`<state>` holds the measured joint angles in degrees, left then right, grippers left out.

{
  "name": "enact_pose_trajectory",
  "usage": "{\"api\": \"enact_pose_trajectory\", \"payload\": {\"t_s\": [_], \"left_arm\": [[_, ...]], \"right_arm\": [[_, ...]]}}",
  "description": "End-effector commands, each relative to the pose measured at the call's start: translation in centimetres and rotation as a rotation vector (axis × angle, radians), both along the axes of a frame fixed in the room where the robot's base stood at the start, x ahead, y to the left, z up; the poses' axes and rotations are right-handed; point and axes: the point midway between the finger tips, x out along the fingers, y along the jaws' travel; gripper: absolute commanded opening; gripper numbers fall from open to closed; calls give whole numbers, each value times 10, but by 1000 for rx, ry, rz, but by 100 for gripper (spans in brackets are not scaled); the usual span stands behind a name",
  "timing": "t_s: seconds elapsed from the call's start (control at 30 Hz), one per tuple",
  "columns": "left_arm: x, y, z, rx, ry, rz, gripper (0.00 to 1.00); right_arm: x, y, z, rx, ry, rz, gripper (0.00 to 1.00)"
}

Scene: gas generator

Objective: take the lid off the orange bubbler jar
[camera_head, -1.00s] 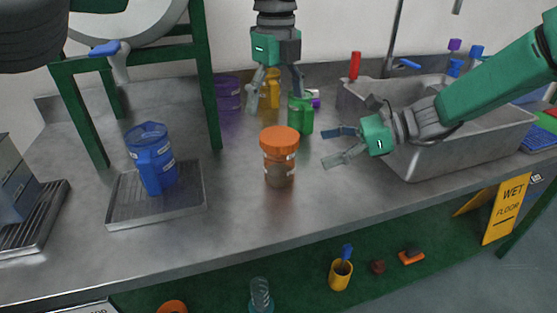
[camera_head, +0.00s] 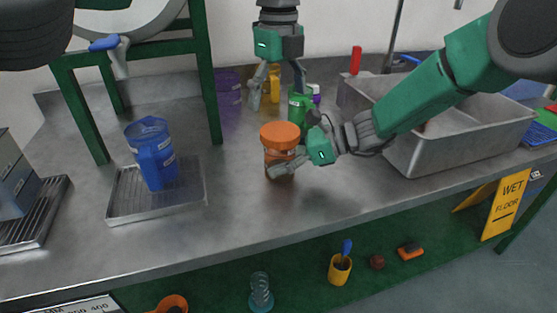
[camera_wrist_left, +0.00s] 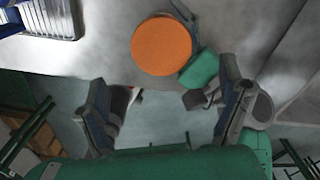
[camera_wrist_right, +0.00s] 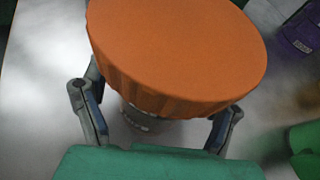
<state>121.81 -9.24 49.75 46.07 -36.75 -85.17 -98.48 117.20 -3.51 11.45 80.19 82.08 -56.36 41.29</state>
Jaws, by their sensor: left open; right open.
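The orange bubbler jar (camera_head: 279,154) stands upright on the steel bench, with its orange lid (camera_head: 280,136) on top. The lid fills much of the right wrist view (camera_wrist_right: 178,50) and shows from above in the left wrist view (camera_wrist_left: 161,46). My right gripper (camera_head: 288,150) is open around the jar body just below the lid, coming from the right, with one finger in front of the jar. Whether its fingers touch the jar I cannot tell.
A blue pitcher (camera_head: 153,155) sits on a drip tray (camera_head: 120,204) at left. A grey sink basin (camera_head: 470,137) is at right.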

Motion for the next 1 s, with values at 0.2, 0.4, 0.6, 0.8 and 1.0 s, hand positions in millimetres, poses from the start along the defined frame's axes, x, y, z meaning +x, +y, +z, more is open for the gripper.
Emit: {"api": "enact_pose_trajectory", "payload": {"t_s": [0.2, 0.4, 0.6, 0.8, 1.0], "left_arm": [[0, 0, 0, 0, 0, 0, 89], [0, 0, 0, 1, 1, -19, 89], [1, -1, 3, 4, 1, -206, 89], [2, -3, 3, 4, 0, -370, 89], [1, -3, -16, 3, 3, -397, 89]], "right_arm": [[0, 0, 0, 0, 1, 0, 29], [0, 0, 0, -1, 1, 0, 0], [0, 0, 0, -1, 1, 1, 0], [0, 0, -1, -1, 1, 1, 0], [0, -1, -1, -1, 1, 0, 0]]}}
